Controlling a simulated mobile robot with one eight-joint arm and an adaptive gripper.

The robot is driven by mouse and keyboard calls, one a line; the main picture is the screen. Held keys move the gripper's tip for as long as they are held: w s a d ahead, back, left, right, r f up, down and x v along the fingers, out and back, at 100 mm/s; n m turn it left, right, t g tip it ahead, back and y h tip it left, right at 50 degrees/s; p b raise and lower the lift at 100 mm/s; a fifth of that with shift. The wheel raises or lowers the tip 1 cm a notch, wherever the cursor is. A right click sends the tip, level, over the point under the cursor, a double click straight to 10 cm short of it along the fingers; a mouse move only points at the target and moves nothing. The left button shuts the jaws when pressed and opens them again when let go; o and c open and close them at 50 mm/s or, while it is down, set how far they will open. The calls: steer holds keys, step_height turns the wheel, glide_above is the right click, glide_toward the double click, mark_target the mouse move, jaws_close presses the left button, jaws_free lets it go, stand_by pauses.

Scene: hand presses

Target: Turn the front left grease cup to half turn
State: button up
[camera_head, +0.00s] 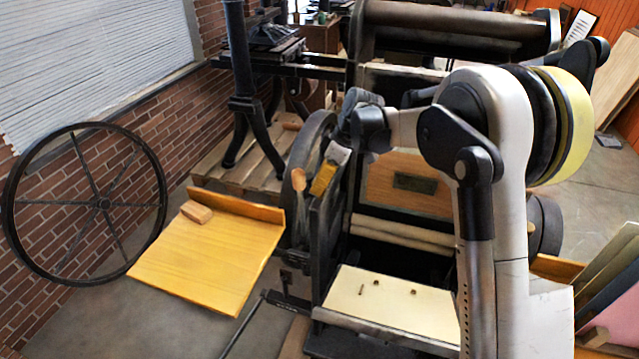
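The hand press (362,215) is a large dark machine with rollers, in the middle of the head view. My arm comes in from the right and reaches left across the press. My gripper (342,140) is small and dark at the upper left side of the press frame, close to the flywheel rim. Whether its fingers are open or shut cannot be told. A yellow, brass-coloured piece (323,180) shows just below it. I cannot clearly make out the front left grease cup; my gripper may hide it, and its turn cannot be read.
A wooden board (215,255) with a small block (196,211) juts out left of the press. A large spoked wheel (105,204) stands by the brick wall. A pale plate (390,305) lies at the press front. Open floor shows at lower left.

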steer(key=c, duration=0.5)
steer(key=m, duration=0.2)
steer(key=m+t, duration=0.1)
steer(key=m, duration=0.1)
steer(key=shift+m+t+h, duration=0.3)
steer(key=shift+h, duration=0.1)
steer(key=o, duration=1.2)
